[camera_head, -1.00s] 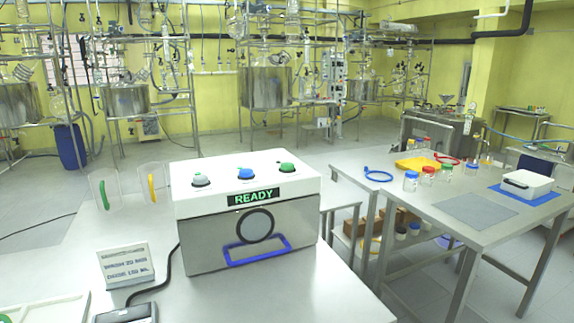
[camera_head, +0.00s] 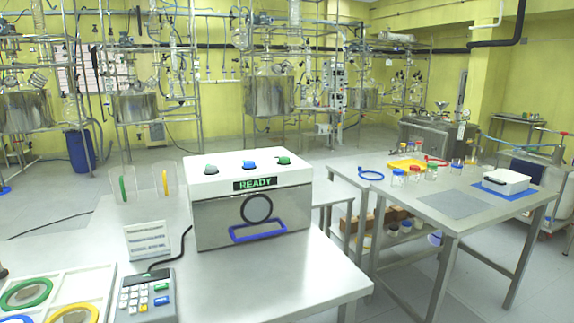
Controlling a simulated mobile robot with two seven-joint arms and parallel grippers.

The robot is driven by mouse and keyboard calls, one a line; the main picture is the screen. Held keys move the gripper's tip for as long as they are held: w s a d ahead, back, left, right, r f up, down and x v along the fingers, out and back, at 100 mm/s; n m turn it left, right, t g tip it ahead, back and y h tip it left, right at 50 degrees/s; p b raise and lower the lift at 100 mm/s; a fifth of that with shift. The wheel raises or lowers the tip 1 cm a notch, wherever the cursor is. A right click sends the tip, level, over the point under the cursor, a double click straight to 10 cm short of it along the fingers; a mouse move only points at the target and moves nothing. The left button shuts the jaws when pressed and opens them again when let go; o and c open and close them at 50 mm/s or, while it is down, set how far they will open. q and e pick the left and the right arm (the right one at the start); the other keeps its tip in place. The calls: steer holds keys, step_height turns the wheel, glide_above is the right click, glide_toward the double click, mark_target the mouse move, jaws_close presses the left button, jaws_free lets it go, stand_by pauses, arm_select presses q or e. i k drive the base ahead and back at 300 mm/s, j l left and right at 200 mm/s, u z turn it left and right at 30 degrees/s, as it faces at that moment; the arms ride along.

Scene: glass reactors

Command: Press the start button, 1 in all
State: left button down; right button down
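A white and steel machine box (camera_head: 250,205) stands on the steel table in front of me. Its top carries three round buttons: a grey one (camera_head: 210,169), a blue one (camera_head: 249,165) and a green one (camera_head: 283,160). None is labelled legibly, so I cannot tell by label which is the start button. A display (camera_head: 255,183) on the front reads READY in green. Below it are a dark round window (camera_head: 257,208) and a blue rectangular frame (camera_head: 258,231).
A keypad device (camera_head: 147,296), a small text sign (camera_head: 147,241) and a white tray (camera_head: 62,283) with coloured rings are left of the box. The table (camera_head: 290,275) is bare to the front right. A second table (camera_head: 450,203) with jars stands at right.

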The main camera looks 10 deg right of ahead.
mark_target(285, 159)
steer(key=k+u, duration=0.1)
steer(key=u, duration=2.5)
steer(key=k+l, duration=0.25)
steer(key=l, duration=0.15)
steer(key=k+l, duration=0.2)
steer(key=l, duration=0.25)
steer(key=k+l, duration=0.25)
steer(key=l, duration=0.15)
steer(key=k+l, duration=0.25)
steer(key=l, duration=0.15)
steer(key=k+l, duration=0.25)
steer(key=l, duration=0.2)
steer(key=k+l, duration=0.2)
steer(key=l, duration=0.2)
steer(key=k+l, duration=0.25)
steer(key=l, duration=0.15)
steer(key=k+l, duration=0.25)
steer(key=l, duration=0.2)
